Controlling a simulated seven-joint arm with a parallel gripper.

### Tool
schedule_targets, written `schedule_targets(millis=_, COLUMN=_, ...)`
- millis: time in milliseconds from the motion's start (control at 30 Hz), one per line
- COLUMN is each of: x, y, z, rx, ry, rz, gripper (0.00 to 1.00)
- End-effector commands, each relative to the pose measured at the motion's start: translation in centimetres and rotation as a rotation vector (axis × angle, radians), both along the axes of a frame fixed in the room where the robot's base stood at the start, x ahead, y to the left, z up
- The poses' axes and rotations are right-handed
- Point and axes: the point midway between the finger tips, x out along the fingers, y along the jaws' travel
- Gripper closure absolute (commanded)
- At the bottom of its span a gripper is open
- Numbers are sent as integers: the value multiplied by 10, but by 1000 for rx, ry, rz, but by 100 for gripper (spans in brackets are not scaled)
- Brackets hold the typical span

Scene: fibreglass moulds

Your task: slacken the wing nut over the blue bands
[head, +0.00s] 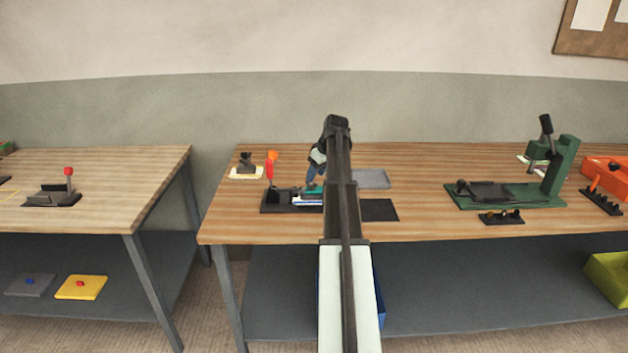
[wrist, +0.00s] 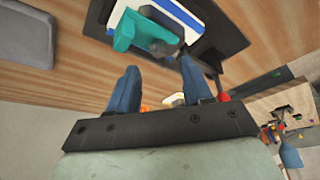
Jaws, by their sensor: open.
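The black fixture (head: 278,206) stands on the middle bench, left of my arm; it also shows in the wrist view (wrist: 232,38). In the wrist view a teal bar (wrist: 124,30) lies across a white and blue stack, with the blue bands (wrist: 172,10) partly covered. A dark grey piece (wrist: 166,46), which looks like the wing nut, sits by the teal bar; its exact shape is unclear. My gripper (wrist: 161,68) has two blue fingers spread apart, with nothing between them. It hangs close to the fixture, fingertips apart from the grey piece. In the head view my arm hides part of it.
A red upright handle (head: 269,170) rises at the fixture's back left. A grey plate (head: 372,179) and a black mat (head: 379,210) lie to the right. A green press (head: 560,175) stands further right. Bare wood lies between mat and press.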

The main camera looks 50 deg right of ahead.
Motion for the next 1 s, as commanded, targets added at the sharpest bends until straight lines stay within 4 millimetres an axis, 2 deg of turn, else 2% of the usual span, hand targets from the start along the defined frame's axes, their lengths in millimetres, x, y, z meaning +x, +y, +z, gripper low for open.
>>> schedule_targets(millis=33, x=-4, y=0, z=12, rx=-3, ry=-3, rz=-1, gripper=50)
schedule_targets(millis=200, x=-17, y=-1, z=42, rx=-2, ry=-2, rz=-2, gripper=50)
schedule_targets(millis=400, x=-28, y=-1, z=68, rx=-1, ry=-1, rz=0, gripper=50)
schedule_targets(millis=600, x=-33, y=-1, z=81, rx=-1, ry=-1, rz=0, gripper=50)
schedule_targets(millis=933, x=-34, y=-1, z=83, rx=-1, ry=0, rz=0, gripper=50)
schedule_targets(millis=1000, x=-34, y=0, z=83, rx=0, ry=0, rz=0, gripper=56)
